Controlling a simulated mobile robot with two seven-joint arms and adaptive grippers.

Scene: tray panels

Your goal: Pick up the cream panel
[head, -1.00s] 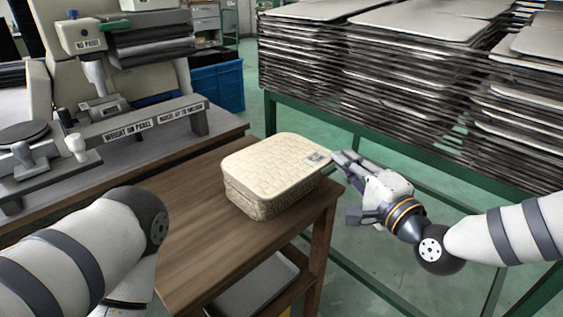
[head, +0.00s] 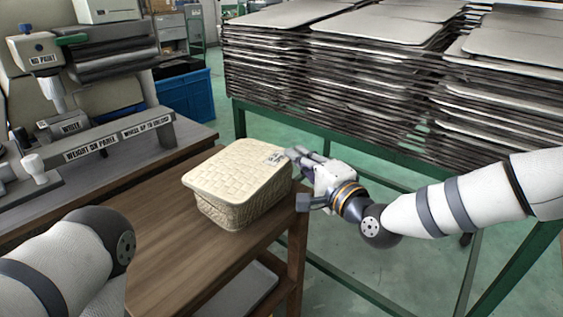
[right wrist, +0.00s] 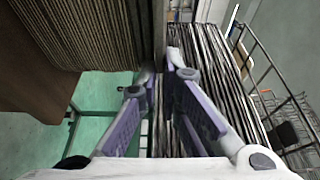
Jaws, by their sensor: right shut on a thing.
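The cream panel (head: 232,168) is a woven-looking plate with rounded corners and a small printed label near its far right corner. It lies over a block of woven-looking layers (head: 240,207) on the brown table, and its left end juts out past them. Whether a gap lies between them is hard to tell. My right gripper (head: 294,154) is shut on the panel's right corner beside the label. In the right wrist view, the fingers (right wrist: 158,76) close around a thin upright edge. My left gripper is out of view; only part of that arm shows.
The brown table (head: 160,235) has bare top left of the block. A machine with a labelled rail (head: 100,148) stands at the left. A blue bin (head: 187,95) is behind. Tall stacks of grey trays (head: 370,75) stand on a green frame close behind my right arm.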

